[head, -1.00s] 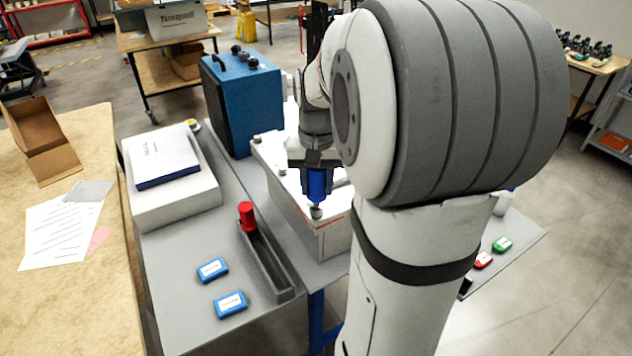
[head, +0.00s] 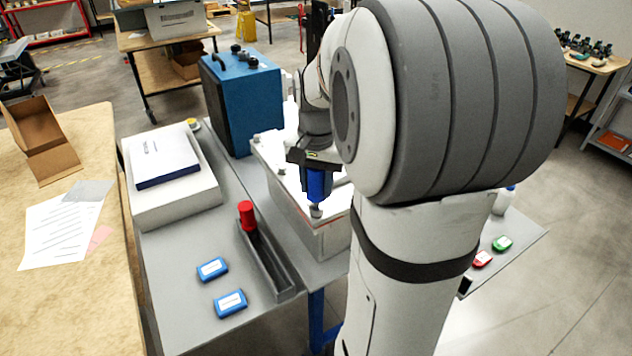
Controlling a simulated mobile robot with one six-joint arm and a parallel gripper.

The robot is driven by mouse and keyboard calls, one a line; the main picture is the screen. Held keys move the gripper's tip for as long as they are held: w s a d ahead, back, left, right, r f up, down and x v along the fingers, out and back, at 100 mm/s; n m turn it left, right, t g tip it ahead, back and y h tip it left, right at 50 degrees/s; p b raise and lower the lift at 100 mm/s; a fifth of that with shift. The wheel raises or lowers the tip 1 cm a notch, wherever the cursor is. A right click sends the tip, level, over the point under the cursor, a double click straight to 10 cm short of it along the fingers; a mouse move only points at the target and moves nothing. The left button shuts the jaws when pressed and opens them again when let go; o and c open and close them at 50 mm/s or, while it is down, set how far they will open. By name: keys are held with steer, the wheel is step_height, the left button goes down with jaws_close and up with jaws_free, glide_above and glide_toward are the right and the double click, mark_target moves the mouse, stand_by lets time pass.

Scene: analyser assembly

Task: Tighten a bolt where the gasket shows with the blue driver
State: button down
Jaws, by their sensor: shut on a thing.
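My gripper (head: 318,167) is shut on the blue driver (head: 317,184) and holds it upright, pointing down. The driver's tip is at a bolt (head: 316,211) on the near corner of the white analyser box (head: 325,240). I cannot tell whether the tip touches the bolt. A thin reddish line, the gasket (head: 335,218), shows along the lid's edge beside this corner. Another bolt (head: 282,170) shows on the lid's left edge. My arm hides the box's right side.
A blue unit (head: 243,100) stands behind the box. Green (head: 502,243) and red (head: 482,259) cases lie at right.

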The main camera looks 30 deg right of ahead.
steer(key=m, duration=0.8)
steer(key=shift+w, duration=0.1)
steer(key=m, duration=0.6)
steer(key=c, duration=1.1)
jaws_free()
steer(key=shift+m, duration=0.4)
steer(key=shift+o, duration=0.2)
steer(key=shift+d, duration=0.1)
steer(key=shift+c, duration=0.2)
jaws_close()
